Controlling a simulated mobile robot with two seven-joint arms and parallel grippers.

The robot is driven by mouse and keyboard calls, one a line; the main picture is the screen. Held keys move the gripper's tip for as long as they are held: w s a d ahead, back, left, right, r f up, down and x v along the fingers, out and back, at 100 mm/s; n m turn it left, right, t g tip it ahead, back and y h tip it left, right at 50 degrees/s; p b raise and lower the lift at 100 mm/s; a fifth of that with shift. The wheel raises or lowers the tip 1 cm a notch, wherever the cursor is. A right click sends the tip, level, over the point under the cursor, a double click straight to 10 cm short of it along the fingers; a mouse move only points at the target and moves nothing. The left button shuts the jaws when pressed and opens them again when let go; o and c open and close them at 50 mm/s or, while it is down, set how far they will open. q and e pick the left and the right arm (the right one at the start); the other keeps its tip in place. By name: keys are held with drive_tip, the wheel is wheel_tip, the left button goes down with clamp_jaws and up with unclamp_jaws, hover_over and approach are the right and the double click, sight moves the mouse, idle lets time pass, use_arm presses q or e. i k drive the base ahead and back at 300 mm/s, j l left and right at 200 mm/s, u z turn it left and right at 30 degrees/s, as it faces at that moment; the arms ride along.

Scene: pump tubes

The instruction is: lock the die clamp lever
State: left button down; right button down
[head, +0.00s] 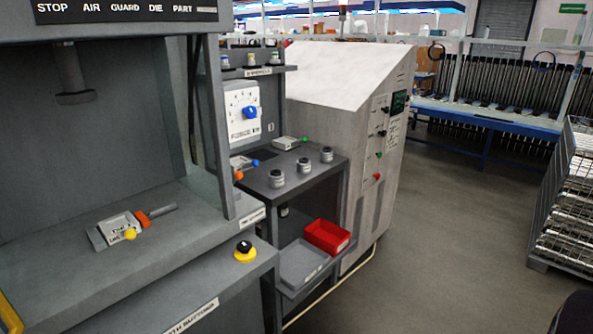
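A small pale die clamp block (118,224) with a dark printed label sits on the grey press bed (190,205) at the left of the head view. A yellow round knob (129,234) is at its front. An orange piece (142,219) is at its right side, with a grey bar (163,210) reaching right from it. I cannot tell for certain which part is the lever, or whether it is locked. Neither of my grippers shows in this view, and nothing touches the clamp.
A dark ram (75,97) hangs above the bed. A black button on a yellow base (245,252) stands on the front ledge. To the right are a side table (325,170) with several small parts, a red bin (327,236) and a grey tray (302,264).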

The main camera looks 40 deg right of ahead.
sight(238, 175)
drive_tip(key=z, duration=0.9)
